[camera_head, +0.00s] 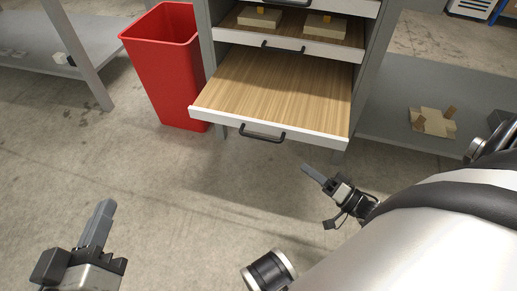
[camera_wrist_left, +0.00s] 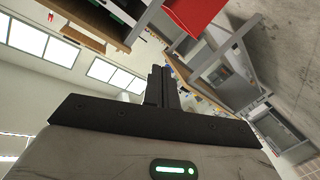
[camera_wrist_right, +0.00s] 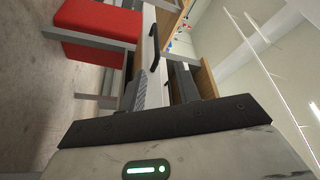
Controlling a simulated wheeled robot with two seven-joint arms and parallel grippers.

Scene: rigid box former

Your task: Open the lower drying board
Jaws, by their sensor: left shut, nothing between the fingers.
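The lower drying board (camera_head: 285,85) is a wood-topped drawer with a white front, standing well out of the cabinet and empty on top. Its black handle (camera_head: 262,134) is at the middle of the front. My right gripper (camera_head: 308,170) is below and to the right of the handle, apart from it. My left gripper (camera_head: 105,212) is at the lower left, away from the cabinet. Its fingers (camera_wrist_left: 160,85) are together and empty.
An upper board (camera_head: 290,40) with box pieces on it is above the lower one. A red bin (camera_head: 165,70) stands left of the cabinet. Grey shelves flank both sides; the right one (camera_head: 390,90) holds a flat cardboard piece (camera_head: 432,122). The floor in front is clear.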

